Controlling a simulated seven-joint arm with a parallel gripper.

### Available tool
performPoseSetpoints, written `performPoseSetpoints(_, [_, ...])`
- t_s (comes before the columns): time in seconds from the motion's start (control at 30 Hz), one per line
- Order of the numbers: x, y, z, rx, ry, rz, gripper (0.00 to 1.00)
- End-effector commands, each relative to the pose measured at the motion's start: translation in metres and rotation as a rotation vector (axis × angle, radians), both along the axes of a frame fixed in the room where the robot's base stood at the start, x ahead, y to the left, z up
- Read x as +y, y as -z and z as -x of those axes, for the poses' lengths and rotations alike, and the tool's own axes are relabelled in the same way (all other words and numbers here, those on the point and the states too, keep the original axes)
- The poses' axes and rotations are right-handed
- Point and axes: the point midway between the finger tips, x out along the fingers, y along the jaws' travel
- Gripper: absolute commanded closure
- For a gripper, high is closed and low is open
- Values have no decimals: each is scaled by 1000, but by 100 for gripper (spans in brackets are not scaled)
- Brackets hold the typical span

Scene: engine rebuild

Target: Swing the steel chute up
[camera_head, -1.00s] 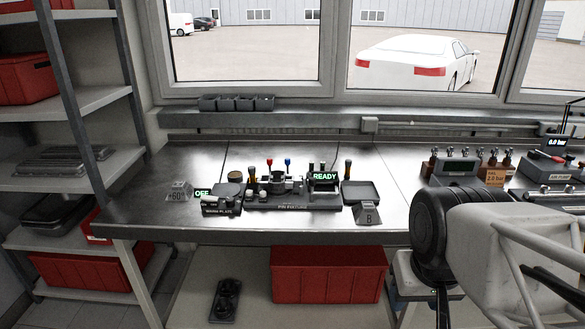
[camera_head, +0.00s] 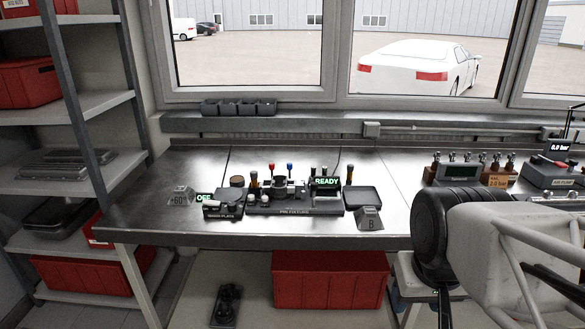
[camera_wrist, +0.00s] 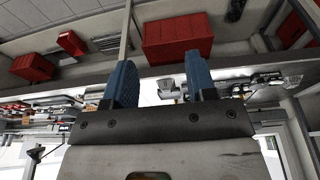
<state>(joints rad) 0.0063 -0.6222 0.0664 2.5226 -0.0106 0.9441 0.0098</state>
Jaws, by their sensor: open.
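The pin fixture (camera_head: 295,211) stands on the steel workbench in the head view, with a dark block, small pins and a green READY display (camera_head: 327,182). I cannot make out the steel chute for certain among these small parts. My gripper (camera_wrist: 161,62) shows in the wrist view as two blue fingers, apart, with nothing between them. In the head view my arm is at the right, in front of the bench; the fingers do not show there. The gripper is well away from the fixture.
A plate unit with an OFF display (camera_head: 204,198) is left of the fixture. A grey tray (camera_head: 362,196) and a block marked B (camera_head: 369,219) are to its right. A rail unit (camera_head: 462,175) stands further right. Red bins (camera_head: 330,279) sit below. Open bench (camera_head: 140,211) lies at left.

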Motion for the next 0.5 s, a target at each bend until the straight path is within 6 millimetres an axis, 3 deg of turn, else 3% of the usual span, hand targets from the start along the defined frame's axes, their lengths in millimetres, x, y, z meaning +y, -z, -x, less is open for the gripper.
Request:
performPoseSetpoints(0.27, [4, -20, -36, 12, -56, 11, 48])
performPoseSetpoints(0.5, [9, -44, -86, 24, -132, 26, 48])
